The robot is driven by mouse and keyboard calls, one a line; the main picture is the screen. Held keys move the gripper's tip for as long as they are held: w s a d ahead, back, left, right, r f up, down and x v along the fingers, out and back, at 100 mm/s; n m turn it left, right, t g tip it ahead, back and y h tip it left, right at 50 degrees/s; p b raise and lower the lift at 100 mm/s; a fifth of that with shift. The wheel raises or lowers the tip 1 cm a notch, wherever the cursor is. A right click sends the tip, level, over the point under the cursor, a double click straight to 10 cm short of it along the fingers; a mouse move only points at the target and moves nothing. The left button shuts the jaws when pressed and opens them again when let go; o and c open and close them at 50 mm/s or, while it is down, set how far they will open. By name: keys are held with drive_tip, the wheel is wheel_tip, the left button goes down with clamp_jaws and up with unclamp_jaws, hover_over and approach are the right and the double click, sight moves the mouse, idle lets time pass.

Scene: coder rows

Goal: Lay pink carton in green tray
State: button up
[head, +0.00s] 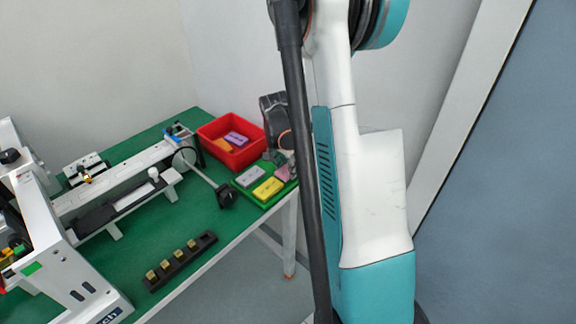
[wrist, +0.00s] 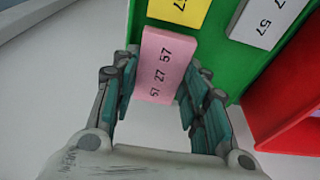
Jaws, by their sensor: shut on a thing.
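The pink carton (wrist: 160,62), marked with dark digits, is between the fingers of my gripper (wrist: 164,78) in the wrist view. The gripper is shut on it. In the head view a small part of the pink carton (head: 283,173) shows below my gripper (head: 281,157), at the right side of the green tray (head: 263,205). My arm hides part of this area. The green tray (wrist: 205,50) fills the top of the wrist view, and the carton overlaps its edge there. I cannot tell whether the carton touches the tray floor.
A yellow carton (head: 268,188) and a grey carton (head: 250,176) lie in the green tray. A red bin (head: 252,158) behind it holds orange and purple cartons. A rod with a black end (head: 226,196) is left of the tray. A black rack (head: 180,262) stands nearer the front.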

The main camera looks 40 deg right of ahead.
drive_tip(key=shift+f+b, duration=0.35)
drive_tip(key=shift+f, duration=0.1)
drive_tip(key=o, duration=0.9)
wheel_tip(320, 180, up, 12)
drive_tip(key=a, duration=0.2)
drive_tip(key=shift+a, duration=0.2)
drive_tip(key=shift+s+f, duration=0.1)
